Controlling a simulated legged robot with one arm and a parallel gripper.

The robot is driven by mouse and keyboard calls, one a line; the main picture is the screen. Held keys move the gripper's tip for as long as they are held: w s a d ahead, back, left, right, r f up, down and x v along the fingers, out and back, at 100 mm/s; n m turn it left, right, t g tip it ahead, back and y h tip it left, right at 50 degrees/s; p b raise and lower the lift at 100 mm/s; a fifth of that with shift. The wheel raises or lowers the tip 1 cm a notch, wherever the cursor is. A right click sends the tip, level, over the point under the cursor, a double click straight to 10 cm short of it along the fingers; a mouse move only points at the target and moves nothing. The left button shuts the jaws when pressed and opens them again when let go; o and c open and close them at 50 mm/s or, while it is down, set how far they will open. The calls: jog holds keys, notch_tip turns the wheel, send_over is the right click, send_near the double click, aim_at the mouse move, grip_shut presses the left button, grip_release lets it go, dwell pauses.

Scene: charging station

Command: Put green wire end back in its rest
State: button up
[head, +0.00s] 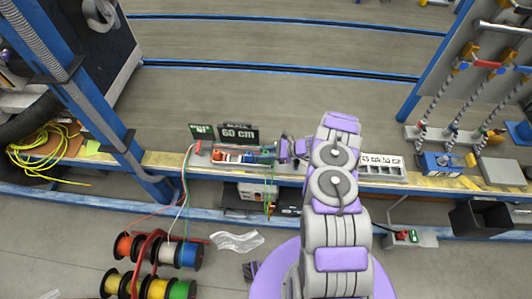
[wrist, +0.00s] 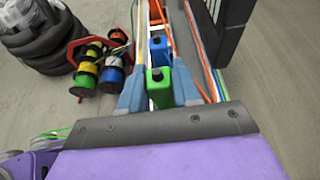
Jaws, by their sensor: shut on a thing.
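My gripper (wrist: 158,92) is shut on a green block-like wire end (wrist: 158,78) with a dark opening on top. Its two grey-blue fingers stand on either side of the green piece. A blue block (wrist: 159,48) sits just beyond it in the same row. In the head view my gripper (head: 285,150) points left at the right end of the low rack (head: 235,158) on the bench. A thin green wire (head: 269,195) hangs down in front of the bench. I cannot tell whether the green piece touches its rest.
Cable spools (head: 150,270) stand on the floor at lower left, also in the wrist view (wrist: 100,68). A "60 cm" sign (head: 238,134) stands behind the rack. A white socket strip (head: 382,165) lies right of my arm. Orange wires (wrist: 192,40) run beside the row.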

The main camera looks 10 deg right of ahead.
jog(key=shift+f, duration=1.1)
jog(key=o, duration=1.1)
jog(key=shift+r, duration=0.15)
jog(key=shift+r, duration=0.3)
notch_tip(320, 180, up, 3)
jog(key=shift+w+p, duration=0.1)
jog(key=shift+p, duration=0.75)
jog(key=s+r+p, duration=0.1)
jog(key=s+p, duration=0.2)
jog(key=s, duration=1.3)
jog(key=shift+p, duration=0.35)
